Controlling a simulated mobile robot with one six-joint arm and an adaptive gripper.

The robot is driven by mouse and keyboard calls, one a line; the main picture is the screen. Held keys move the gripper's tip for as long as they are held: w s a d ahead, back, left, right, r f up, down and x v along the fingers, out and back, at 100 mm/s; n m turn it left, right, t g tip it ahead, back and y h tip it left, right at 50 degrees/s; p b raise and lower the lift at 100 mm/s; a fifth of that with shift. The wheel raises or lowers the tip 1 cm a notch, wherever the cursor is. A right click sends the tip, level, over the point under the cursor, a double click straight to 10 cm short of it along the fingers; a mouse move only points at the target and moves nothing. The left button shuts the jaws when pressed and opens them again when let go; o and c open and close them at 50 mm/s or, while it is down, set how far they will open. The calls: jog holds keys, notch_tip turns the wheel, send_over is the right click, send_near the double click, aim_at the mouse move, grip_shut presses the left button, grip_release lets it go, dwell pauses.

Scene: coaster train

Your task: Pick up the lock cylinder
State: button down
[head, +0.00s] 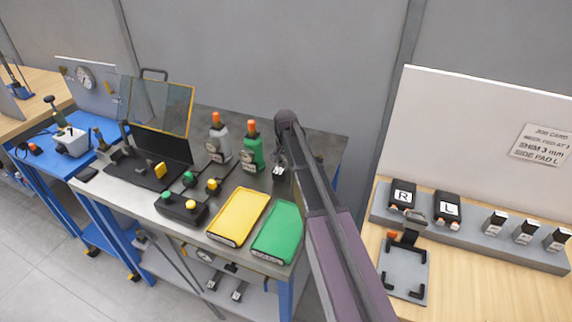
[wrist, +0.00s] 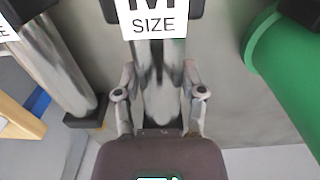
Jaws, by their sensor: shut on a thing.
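A shiny metal cylinder (wrist: 160,52) with a dark top and a white label ending in "SIZE" stands upright in the middle of the wrist view; it appears to be the lock cylinder. My gripper (wrist: 158,88) has one finger on each side of it and is shut on it. Its lower part is hidden behind my gripper's body. In the head view my gripper (head: 279,163) is low over the back right of the grey bench (head: 318,148), beside the green dispenser (head: 253,154). The held piece is too small there to make out clearly.
A second metal cylinder (wrist: 52,65) is close on the left in the wrist view, and a green rounded body (wrist: 288,78) is close on the right. A yellow tray (head: 239,217) and a green tray (head: 277,232) lie at the bench front. A wooden table (head: 480,285) stands right.

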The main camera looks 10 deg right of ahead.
jog(key=shift+r+p, duration=4.05)
jog(key=shift+r, duration=0.25)
jog(key=shift+s, duration=0.15)
